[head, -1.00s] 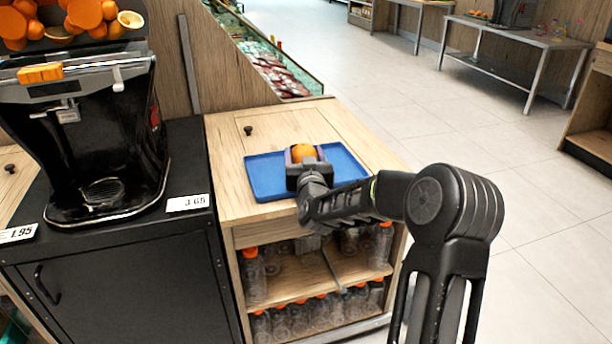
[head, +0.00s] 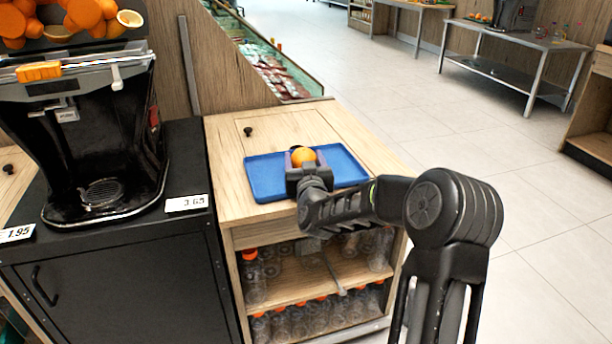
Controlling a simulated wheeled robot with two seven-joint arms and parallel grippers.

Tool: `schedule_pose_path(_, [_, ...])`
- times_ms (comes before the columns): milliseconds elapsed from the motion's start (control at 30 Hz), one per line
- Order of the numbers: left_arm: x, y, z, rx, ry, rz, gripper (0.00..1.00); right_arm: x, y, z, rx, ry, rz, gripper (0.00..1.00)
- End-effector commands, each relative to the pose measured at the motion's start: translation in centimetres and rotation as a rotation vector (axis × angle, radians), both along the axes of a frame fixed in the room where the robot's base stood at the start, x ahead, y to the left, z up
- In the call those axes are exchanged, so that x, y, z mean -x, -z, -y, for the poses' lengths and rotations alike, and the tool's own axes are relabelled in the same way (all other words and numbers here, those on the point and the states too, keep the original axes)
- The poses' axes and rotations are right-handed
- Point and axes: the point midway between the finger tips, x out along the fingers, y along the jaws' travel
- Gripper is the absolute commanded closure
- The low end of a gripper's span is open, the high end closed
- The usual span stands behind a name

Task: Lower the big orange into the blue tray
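The blue tray (head: 265,179) lies flat on the wooden cabinet top. My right gripper (head: 301,160) is over the middle of the tray, with a finger on each side of the big orange (head: 304,155). The fingers appear shut on the orange. The orange is at or just above the tray floor; its underside is hidden by the gripper, so I cannot tell whether it touches. My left gripper is not in view.
A black juicer (head: 100,150) with oranges on top stands on a black cabinet at left. Bottles with orange caps (head: 290,318) fill the shelves below the wooden top (head: 235,135). The wooden top behind the tray is mostly clear.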

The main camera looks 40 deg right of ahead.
Motion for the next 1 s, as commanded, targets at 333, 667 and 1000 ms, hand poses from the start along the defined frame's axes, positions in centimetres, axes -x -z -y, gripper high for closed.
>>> schedule_pose_path(333, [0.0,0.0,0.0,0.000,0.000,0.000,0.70,0.0,0.0,0.0,0.000,0.000,0.000,0.10])
schedule_pose_path(667, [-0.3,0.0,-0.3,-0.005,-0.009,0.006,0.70,0.0,0.1,0.0,0.000,0.000,-0.001,0.10])
schedule_pose_path(1000, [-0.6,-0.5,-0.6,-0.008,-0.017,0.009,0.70,4.1,-0.1,-2.4,0.001,-0.001,-0.002,0.10])
